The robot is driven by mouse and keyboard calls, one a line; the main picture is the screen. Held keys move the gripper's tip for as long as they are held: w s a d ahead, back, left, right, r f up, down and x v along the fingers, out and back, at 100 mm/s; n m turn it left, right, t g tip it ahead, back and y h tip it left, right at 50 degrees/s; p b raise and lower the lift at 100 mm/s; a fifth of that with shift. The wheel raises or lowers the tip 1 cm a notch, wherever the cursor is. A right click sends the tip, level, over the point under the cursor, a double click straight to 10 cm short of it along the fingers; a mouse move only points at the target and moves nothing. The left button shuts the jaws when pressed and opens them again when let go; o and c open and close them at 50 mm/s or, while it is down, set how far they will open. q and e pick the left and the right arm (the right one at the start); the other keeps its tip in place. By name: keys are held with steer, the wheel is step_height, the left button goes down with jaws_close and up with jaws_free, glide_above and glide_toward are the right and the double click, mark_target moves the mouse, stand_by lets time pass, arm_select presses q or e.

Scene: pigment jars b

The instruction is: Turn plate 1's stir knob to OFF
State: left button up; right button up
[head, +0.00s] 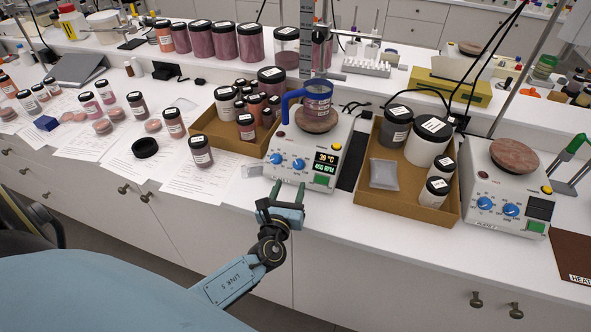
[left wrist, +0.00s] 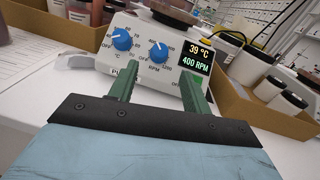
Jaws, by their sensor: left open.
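Plate 1 (head: 312,150) is a white hotplate with a round brown top and a lit display reading 39 °C and 400 RPM. Its stir knob (head: 298,164) is the right one of two blue knobs; in the left wrist view the stir knob (left wrist: 158,52) is above the RPM label. The heat knob (head: 276,158) is to its left. My left gripper (head: 286,194) is open and empty in front of the plate. In the left wrist view its green fingers (left wrist: 157,78) stand apart, with the stir knob beyond the gap. My right gripper is not in view.
A cardboard tray of jars (head: 213,135) is to the left, another tray (head: 392,203) to the right. A second hotplate (head: 507,190) is farther right. A small clear packet (head: 251,171) lies beside plate 1.

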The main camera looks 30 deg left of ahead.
mark_target(297, 167)
arm_select(q)
steer(key=x, duration=0.7)
steer(key=shift+w, duration=0.15)
steer(key=shift+c, duration=0.4)
steer(key=c, duration=0.9)
